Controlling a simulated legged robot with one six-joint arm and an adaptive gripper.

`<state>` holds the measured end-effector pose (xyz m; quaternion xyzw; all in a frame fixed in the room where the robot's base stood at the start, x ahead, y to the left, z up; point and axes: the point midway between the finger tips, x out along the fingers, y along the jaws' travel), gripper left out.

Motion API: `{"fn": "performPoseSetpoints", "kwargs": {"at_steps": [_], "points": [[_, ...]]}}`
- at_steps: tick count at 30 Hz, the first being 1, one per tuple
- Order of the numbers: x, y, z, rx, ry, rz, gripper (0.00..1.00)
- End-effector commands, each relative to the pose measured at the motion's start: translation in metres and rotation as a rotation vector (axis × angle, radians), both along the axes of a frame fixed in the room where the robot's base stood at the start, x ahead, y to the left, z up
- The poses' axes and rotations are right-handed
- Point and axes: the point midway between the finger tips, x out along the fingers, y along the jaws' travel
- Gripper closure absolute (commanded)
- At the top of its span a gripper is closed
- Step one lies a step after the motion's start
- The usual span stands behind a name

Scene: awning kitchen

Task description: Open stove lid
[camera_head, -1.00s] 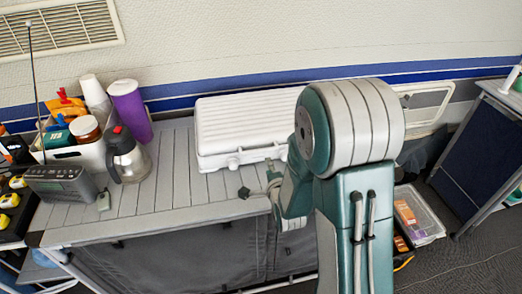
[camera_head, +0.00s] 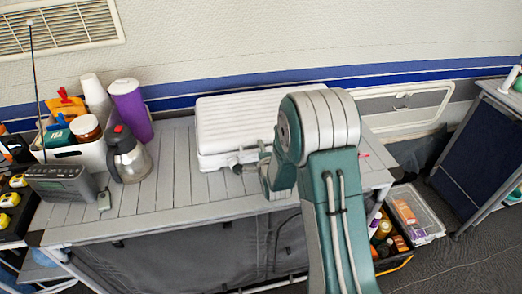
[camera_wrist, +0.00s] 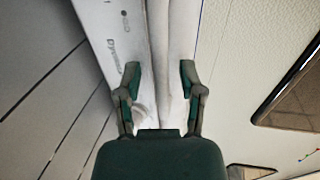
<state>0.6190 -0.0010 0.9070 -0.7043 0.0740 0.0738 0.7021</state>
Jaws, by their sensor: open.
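The stove is a white ribbed case (camera_head: 222,158) lying on the slatted table, with its lid (camera_head: 235,118) shut. My arm hides its right part in the head view. My gripper (camera_head: 248,160) is at the stove's front side, close to the front edge. In the wrist view my gripper (camera_wrist: 160,76) is open, with nothing seen between its fingers. The white stove (camera_wrist: 108,35) lies beyond the fingers, with lettering on one face and a long seam running between the two fingertips. I cannot tell whether the fingers touch it.
The slatted table (camera_head: 180,195) is clear in front of the stove. A crate (camera_head: 405,262) sits on the floor at right. The wall is close behind.

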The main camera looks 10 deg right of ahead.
Motion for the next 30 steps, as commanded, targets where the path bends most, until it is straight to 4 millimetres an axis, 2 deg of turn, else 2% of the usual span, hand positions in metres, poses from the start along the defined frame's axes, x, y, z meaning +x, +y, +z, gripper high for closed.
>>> {"fn": "performPoseSetpoints", "kwargs": {"at_steps": [4, 5, 6, 8, 20, 30], "points": [[0.000, 0.000, 0.000, 0.000, 0.000, 0.000, 0.49], [0.000, 0.000, 0.000, 0.000, 0.000, 0.000, 0.58], [0.000, 0.000, 0.000, 0.000, 0.000, 0.000, 0.76], [0.000, 0.000, 0.000, 0.000, 0.000, 0.000, 1.00], [0.001, 0.000, 0.002, 0.000, 0.010, 0.000, 1.00], [0.006, 0.000, 0.025, 0.000, 0.055, 0.000, 1.00]]}}
